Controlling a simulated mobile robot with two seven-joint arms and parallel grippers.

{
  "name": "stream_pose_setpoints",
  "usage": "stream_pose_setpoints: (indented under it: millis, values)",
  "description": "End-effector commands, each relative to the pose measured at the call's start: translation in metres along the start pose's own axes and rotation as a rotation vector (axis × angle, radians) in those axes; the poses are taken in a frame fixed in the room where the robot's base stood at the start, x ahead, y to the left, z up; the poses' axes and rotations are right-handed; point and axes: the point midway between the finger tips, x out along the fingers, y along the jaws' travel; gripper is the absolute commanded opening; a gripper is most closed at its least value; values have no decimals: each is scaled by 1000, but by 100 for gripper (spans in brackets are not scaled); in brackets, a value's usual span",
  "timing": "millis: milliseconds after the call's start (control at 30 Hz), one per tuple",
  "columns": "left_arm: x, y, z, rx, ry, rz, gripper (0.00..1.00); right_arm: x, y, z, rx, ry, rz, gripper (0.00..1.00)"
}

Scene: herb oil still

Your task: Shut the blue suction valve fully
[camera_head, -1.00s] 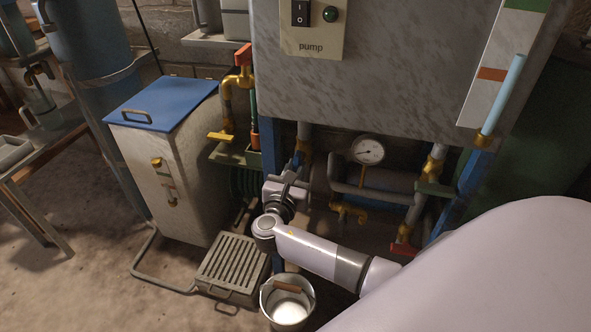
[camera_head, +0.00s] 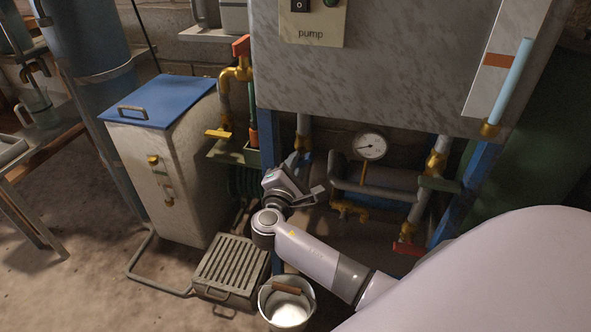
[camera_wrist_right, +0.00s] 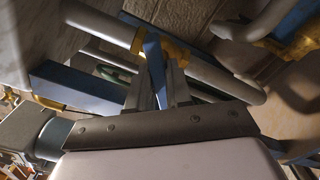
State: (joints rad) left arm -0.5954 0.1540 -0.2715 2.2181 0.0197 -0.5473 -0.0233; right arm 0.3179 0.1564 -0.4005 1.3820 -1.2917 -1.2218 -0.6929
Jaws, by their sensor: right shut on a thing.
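The blue lever of the suction valve (camera_wrist_right: 154,64) shows in the right wrist view, standing between my right gripper's fingers. Brass valve fittings (camera_wrist_right: 180,54) and a grey pipe (camera_wrist_right: 105,22) are right beside it. My right gripper (camera_wrist_right: 156,88) is shut on this lever. In the head view my right gripper (camera_head: 301,160) is tilted, below the marbled cabinet and near the left vertical pipe (camera_head: 303,128). The wrist hides the lever there, so I cannot read its angle in that view. My left gripper is not in view.
A pressure gauge (camera_head: 371,146) and horizontal pipes stand right of the gripper. A red-handled valve (camera_head: 408,248) is at lower right. A metal bucket (camera_head: 287,303) and slatted grate (camera_head: 231,266) are on the floor below. A blue-lidded box (camera_head: 160,170) stands left.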

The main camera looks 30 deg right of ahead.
Motion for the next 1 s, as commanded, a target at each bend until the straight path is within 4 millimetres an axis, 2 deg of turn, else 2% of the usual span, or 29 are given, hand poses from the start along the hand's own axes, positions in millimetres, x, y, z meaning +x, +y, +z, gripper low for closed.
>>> stream_pose_setpoints:
  millis: [167,500,700,1000]
  values:
    - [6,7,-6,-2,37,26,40,-1,-4,-3,169,2,-2,0]
    - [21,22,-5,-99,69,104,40,-1,-5,-3,460,2,-3,0]
    - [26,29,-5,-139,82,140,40,-1,-4,-3,581,1,-3,0]
    - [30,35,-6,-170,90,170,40,-1,-3,-2,672,3,-4,0]
